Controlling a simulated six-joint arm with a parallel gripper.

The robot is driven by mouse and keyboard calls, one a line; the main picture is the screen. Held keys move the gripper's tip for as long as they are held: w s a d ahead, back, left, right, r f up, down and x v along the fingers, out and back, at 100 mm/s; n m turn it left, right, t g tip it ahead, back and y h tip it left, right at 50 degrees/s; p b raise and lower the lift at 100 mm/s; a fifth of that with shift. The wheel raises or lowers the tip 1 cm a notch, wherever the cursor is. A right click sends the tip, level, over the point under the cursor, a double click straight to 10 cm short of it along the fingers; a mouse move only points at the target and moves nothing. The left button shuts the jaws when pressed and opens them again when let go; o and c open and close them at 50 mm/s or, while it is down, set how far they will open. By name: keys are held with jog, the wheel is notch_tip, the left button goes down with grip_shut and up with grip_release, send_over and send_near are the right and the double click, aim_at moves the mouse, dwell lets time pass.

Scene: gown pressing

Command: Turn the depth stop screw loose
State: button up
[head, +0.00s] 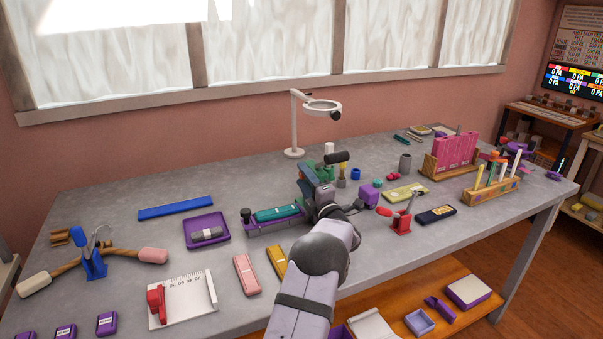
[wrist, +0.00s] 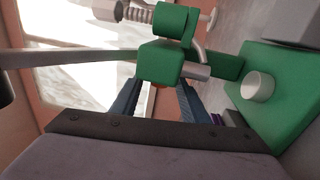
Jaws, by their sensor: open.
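A green press-like device fills the upper part of the wrist view. Its green block (wrist: 160,62) stands in front of my gripper (wrist: 158,88), whose two blue fingers are apart with nothing seen between them. Above the block, a threaded or spring-wound screw (wrist: 138,13) ends in a grey faceted knob (wrist: 107,10); this looks like the depth stop screw, but I cannot be sure. A short pale round knob (wrist: 259,86) sits on a green part to the right. In the head view, my wrist largely hides the device (head: 328,163), and fingertip contact cannot be told.
A purple stand with a teal bar (head: 278,213) lies just left of my wrist. A white magnifier lamp (head: 294,125) stands behind. A purple tray (head: 188,232) is further left.

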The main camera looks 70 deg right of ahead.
jog(key=shift+x, duration=0.95)
grip_shut()
jog(key=shift+r+g+y+p, duration=0.3)
jog(key=shift+r+y+p, duration=0.15)
jog(key=shift+p, duration=0.75)
jog(key=shift+f+g+y+p, duration=0.15)
jog(key=shift+g+y+p, duration=0.35)
jog(key=shift+p, duration=0.55)
jog(key=shift+f+g+p, duration=0.3)
jog(key=shift+p, duration=0.1)
